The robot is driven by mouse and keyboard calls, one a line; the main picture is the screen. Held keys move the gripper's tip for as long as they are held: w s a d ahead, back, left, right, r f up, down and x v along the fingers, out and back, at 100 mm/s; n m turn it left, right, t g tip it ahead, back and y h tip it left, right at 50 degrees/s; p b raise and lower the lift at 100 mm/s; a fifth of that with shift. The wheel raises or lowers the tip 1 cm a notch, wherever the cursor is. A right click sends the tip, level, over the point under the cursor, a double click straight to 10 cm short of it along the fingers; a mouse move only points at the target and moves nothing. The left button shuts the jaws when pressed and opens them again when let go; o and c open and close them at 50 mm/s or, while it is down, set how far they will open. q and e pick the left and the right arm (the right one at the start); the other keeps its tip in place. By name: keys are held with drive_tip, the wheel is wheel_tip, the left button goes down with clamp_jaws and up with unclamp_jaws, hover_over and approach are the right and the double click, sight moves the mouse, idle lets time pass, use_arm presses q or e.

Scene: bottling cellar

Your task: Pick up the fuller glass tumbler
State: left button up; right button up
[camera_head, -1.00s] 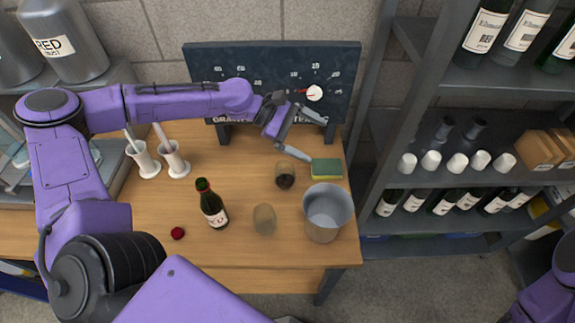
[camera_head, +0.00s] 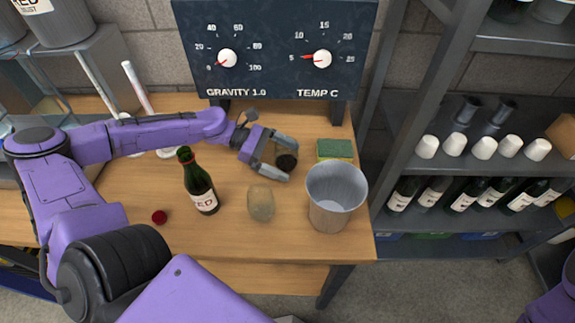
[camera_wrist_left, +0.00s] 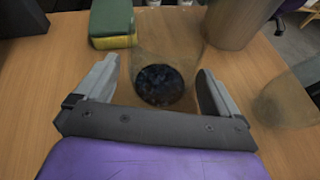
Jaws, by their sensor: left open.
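The glass tumbler with dark liquid in its bottom (camera_head: 287,162) stands on the wooden table; it also shows in the left wrist view (camera_wrist_left: 163,84). My left gripper (camera_head: 287,158) is open, with its fingers on either side of this tumbler. In the left wrist view (camera_wrist_left: 158,72) gaps show between the fingers and the dark liquid; contact with the clear glass is hard to tell. A second tumbler (camera_head: 261,203), with no dark liquid showing, stands nearer the front; it is at the right edge of the left wrist view (camera_wrist_left: 285,100). My right gripper is out of view.
A grey bucket (camera_head: 335,195) stands right of the tumblers. A green and yellow sponge (camera_head: 335,150) lies behind it. A dark bottle (camera_head: 199,185) and a red cap (camera_head: 159,217) are to the left. A gauge panel (camera_head: 275,50) stands at the back.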

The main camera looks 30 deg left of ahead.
use_arm(q)
drive_tip(key=shift+d, duration=0.15)
drive_tip(key=shift+c, duration=0.5)
drive_tip(key=c, duration=1)
drive_tip(key=shift+r, duration=0.15)
drive_tip(key=shift+c, duration=0.2)
